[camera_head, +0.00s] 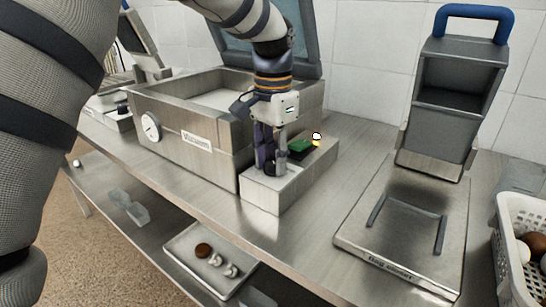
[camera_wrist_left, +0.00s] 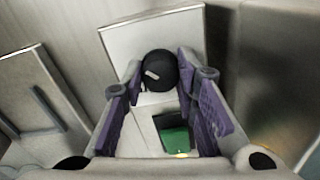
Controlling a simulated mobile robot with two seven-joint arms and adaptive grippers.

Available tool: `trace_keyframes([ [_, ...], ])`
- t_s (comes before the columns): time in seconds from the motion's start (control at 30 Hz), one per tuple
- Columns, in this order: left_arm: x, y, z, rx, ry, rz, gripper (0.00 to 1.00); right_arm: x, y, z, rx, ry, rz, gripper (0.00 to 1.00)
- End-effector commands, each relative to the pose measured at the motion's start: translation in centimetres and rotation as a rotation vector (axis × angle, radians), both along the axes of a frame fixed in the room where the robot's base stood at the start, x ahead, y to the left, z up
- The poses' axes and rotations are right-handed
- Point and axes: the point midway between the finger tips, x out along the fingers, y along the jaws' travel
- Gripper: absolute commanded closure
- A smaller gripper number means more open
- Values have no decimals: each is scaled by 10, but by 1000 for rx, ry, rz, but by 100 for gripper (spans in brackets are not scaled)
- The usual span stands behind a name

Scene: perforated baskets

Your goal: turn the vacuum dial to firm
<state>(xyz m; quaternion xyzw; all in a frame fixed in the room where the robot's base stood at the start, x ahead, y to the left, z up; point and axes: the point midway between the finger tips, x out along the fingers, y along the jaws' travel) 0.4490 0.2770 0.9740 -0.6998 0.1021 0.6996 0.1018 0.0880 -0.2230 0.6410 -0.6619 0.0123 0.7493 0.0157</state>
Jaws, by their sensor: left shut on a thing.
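The vacuum dial is a round black knob (camera_wrist_left: 161,68) with a short white mark, on the top of a pale metal control box (camera_head: 262,193). In the left wrist view the mark lies on the knob's left side. My left gripper (camera_head: 270,163) points down over the box, with its purple fingers shut on the knob from both sides. In the head view the fingers hide most of the knob. Any setting labels around it are too small or hidden to read. My right gripper is not in view.
A green switch (camera_head: 300,146) and a lit yellow lamp (camera_head: 316,139) sit behind the knob. The vacuum chamber (camera_head: 185,150) with a gauge (camera_head: 151,126) stands left, lid raised. A bag stand (camera_head: 405,235) and a white basket (camera_head: 508,245) are at right.

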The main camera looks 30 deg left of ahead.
Motion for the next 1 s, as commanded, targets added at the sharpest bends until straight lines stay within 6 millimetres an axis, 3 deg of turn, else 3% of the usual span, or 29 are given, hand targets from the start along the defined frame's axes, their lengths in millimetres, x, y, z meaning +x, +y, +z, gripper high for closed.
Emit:
trace_keyframes([
  [0.03,0,0,0,1,0,-1,100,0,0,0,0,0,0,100],
  [0.07,0,0,0,1,0,-1,68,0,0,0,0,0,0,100],
  [0.13,0,0,0,1,0,-1,52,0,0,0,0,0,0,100],
  [0.47,0,0,4,1,-1,0,52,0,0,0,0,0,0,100],
  [0.57,1,0,21,1,-6,0,52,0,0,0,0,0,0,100],
  [0.8,1,0,85,2,-6,1,52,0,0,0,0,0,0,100],
  [1.0,0,0,116,2,-2,0,52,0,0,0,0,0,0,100],
])
